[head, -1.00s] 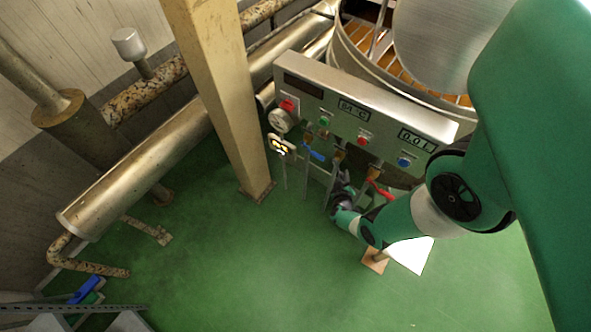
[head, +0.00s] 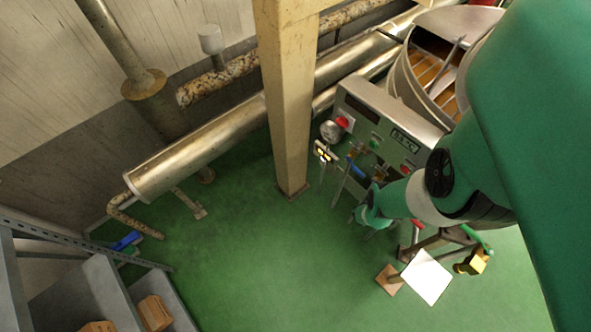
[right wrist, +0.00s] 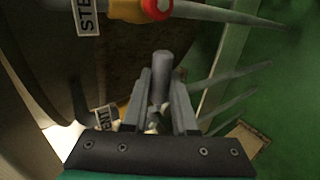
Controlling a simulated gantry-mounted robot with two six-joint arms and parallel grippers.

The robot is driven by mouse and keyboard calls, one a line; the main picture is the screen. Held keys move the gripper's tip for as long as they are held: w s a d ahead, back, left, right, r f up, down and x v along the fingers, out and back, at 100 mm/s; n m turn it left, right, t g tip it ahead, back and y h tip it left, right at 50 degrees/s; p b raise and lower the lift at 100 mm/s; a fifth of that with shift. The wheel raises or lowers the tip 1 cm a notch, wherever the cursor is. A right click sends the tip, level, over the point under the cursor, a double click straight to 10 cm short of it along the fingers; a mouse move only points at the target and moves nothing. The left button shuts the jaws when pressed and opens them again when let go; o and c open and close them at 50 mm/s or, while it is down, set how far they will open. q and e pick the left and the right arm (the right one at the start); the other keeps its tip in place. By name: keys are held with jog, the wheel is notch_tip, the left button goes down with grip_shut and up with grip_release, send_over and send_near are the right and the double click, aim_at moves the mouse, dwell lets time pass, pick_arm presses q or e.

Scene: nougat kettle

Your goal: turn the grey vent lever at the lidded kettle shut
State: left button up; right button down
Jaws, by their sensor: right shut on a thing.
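The grey vent lever (right wrist: 162,68) stands up between the fingers of my right gripper (right wrist: 160,98) in the right wrist view. The gripper is shut on it. A small white tag (right wrist: 106,117), apparently reading VENT, sits just left of the fingers. In the head view my right arm reaches in from the right, its teal wrist (head: 374,206) low beside the control panel, and the lever there is hidden by the arm. My left gripper is not in view.
The control panel (head: 362,104) carries several buttons. Blue (head: 355,168) and red (head: 418,224) levers flank my wrist. A yellow valve with a red ring (right wrist: 155,8) and a STE-labelled tag (right wrist: 87,18) sit above the gripper. A beige post (head: 288,100) stands left; green floor lies open in front.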

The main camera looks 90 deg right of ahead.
dwell(0.4)
jog(key=c, duration=0.7)
grip_release()
jog(key=p+v, duration=0.7)
jog(key=v, duration=0.4)
jog(key=shift+w+r, duration=0.15)
jog(key=shift+w, duration=0.05)
jog(key=shift+a, duration=0.15)
